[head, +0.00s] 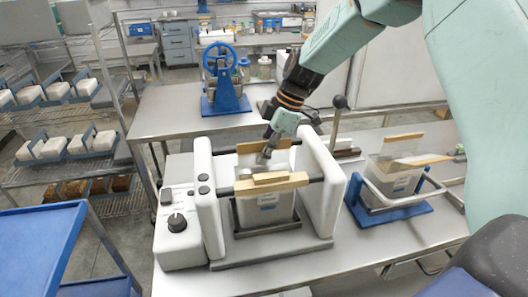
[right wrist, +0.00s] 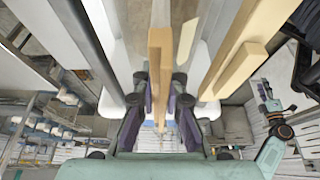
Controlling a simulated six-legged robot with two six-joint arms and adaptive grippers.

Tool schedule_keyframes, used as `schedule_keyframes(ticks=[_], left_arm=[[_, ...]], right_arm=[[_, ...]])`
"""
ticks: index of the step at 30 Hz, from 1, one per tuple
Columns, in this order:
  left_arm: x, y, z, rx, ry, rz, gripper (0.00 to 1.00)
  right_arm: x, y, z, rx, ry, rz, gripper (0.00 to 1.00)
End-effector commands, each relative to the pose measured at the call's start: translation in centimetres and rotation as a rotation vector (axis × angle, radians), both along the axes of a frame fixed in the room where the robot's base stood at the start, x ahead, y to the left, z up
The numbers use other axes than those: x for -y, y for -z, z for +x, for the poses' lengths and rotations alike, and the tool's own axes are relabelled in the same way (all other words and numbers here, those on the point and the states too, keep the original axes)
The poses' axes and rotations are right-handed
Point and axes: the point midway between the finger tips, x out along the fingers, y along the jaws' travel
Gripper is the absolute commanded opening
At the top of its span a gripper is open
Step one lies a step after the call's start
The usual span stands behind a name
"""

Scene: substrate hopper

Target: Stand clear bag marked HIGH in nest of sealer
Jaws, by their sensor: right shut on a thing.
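The sealer (head: 203,205) has white side plates, a control box with a black knob, and crossbars. A clear bag (head: 285,211) with pale contents and a small blue label stands upright between the plates; the label is too small to read. Its base appears to be within the dark nest (head: 240,231), partly hidden by the front bar. My right gripper (head: 268,152) reaches in from above, behind the front bar. It is shut on the wooden strip (head: 250,147) at the bag's top; the right wrist view shows this strip (right wrist: 160,50) between the fingers.
A wooden block (head: 272,181) is on the sealer's front bar. A black-knobbed lever (head: 338,103) rises at right. Another bag (head: 392,181) stands in a blue stand (head: 400,211) on the right. A blue wheeled device (head: 222,85) is behind; shelves (head: 75,150) stand left.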

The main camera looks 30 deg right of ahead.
Motion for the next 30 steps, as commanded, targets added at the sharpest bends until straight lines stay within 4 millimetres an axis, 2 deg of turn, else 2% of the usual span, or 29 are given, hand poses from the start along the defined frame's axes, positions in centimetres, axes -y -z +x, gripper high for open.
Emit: schedule_keyframes(ticks=[26,27,30], left_arm=[[0.0,0.82,0.0,0.0,0.0,0.0,0.4],[0.0,0.82,0.0,0.0,0.0,0.0,0.4],[0.0,0.82,0.0,0.0,0.0,0.0,0.4]], right_arm=[[0.0,0.76,0.16,0.005,0.001,0.001,0.0],[0.0,0.76,0.16,0.005,0.001,0.0,0.13],[0.01,0.8,0.13,0.004,0.001,0.0,0.22]])
